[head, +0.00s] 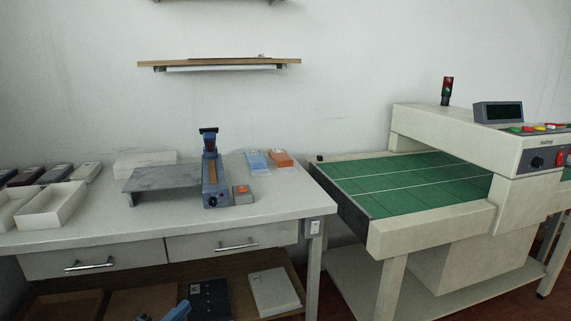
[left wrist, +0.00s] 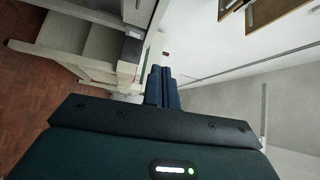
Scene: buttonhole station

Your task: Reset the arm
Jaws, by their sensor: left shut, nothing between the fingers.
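My left gripper (head: 177,312) shows at the bottom edge of the head view, low in front of the table's drawers. Only a small blue part of it is in the picture. In the left wrist view its two blue fingers (left wrist: 161,88) lie side by side, shut with nothing between them. It is clear of the table and touches nothing that I can see. My right gripper is not in view.
A white table (head: 100,229) holds a blue and grey press (head: 211,178), a white tray (head: 52,206) and several small packets. A lower shelf holds boxes (head: 274,291). A machine with a green belt (head: 400,187) stands at right.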

